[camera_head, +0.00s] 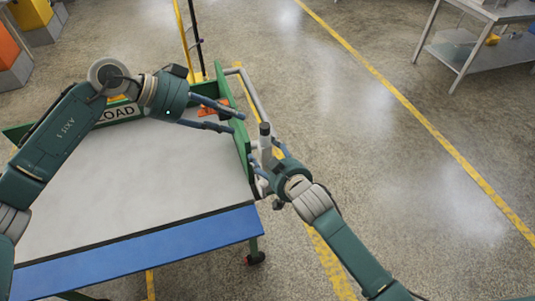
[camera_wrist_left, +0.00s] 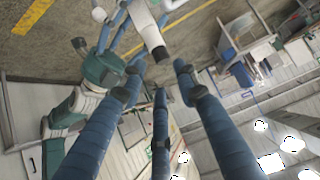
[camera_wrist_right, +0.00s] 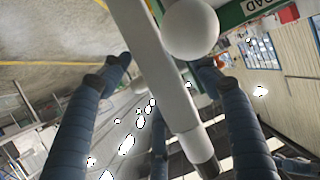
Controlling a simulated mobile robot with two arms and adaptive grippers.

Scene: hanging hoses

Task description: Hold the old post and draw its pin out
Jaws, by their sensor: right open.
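The post (camera_head: 265,145) is pale grey with a dark cap and stands upright at the cart's right side. My right gripper (camera_head: 267,160) is open, with its fingers on both sides of the post. In the right wrist view the post (camera_wrist_right: 160,75) crosses between the spread fingers. A round white knob (camera_wrist_right: 190,28) sits beside it; I cannot tell whether this is the pin's head. My left gripper (camera_head: 238,122) is open and empty above the cart, left of the post's top. In the left wrist view the post's dark end (camera_wrist_left: 160,53) shows beyond the spread fingers.
The cart (camera_head: 140,195) has a bare grey top, a blue front edge (camera_head: 145,250) and a green right panel (camera_head: 238,115). A grey rail (camera_head: 255,95) runs outside that panel. A metal table (camera_head: 490,50) stands far right. The floor between is clear.

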